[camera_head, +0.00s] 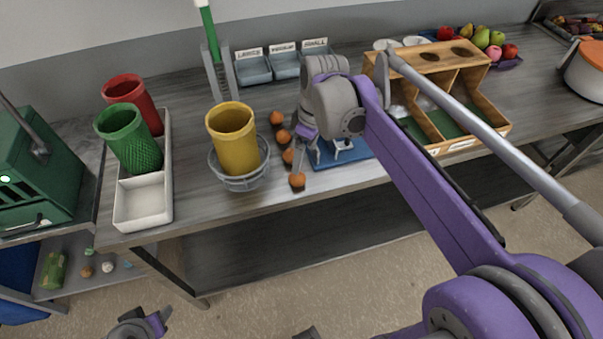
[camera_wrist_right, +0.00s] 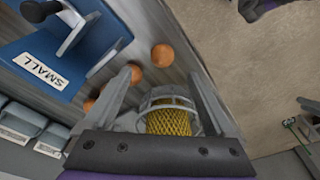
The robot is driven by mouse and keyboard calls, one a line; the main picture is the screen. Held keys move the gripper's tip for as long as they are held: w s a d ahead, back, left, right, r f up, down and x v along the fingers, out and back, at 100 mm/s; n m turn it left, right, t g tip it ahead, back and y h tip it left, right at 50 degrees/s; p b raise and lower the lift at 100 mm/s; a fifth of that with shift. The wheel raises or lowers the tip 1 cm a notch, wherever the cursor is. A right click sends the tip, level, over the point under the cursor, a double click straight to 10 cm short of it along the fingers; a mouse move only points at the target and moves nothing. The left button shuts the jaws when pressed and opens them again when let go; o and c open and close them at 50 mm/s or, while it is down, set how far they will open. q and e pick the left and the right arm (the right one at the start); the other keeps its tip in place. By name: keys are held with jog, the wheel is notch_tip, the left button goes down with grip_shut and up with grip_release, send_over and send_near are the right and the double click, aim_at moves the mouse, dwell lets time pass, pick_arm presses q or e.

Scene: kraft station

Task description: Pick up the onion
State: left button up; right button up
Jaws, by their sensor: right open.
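Several round orange-brown onions lie in a loose row on the grey table, including one at the back (camera_head: 277,118) and one at the front edge (camera_head: 297,181). My right gripper (camera_head: 297,150) is over the row, beside the middle onions, and partly hides them. In the right wrist view my right gripper (camera_wrist_right: 160,76) is open, with nothing held between its fingers. There one onion (camera_wrist_right: 162,55) lies just past the fingertips, and another (camera_wrist_right: 88,104) is partly hidden by a finger. My left gripper (camera_head: 145,325) is low at the bottom edge, partly cut off; its opening is unclear.
A wire basket with a yellow mesh cup (camera_head: 234,140) stands left of the onions. A blue board labelled SMALL (camera_wrist_right: 50,62) lies to their right; its blue also shows (camera_head: 325,160). A wooden divided box (camera_head: 494,112) stands further right. Red and green cups (camera_head: 128,135) stand at left.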

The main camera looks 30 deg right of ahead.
aim_at(301, 176)
jog(key=f, duration=0.4)
jog(key=shift+w+a, duration=0.15)
jog(key=shift+a, duration=0.25)
jog(key=f, duration=0.3)
jog(key=w+f, duration=0.1)
jog(key=f, duration=0.1)
jog(key=shift+a+f, duration=0.25)
grip_shut()
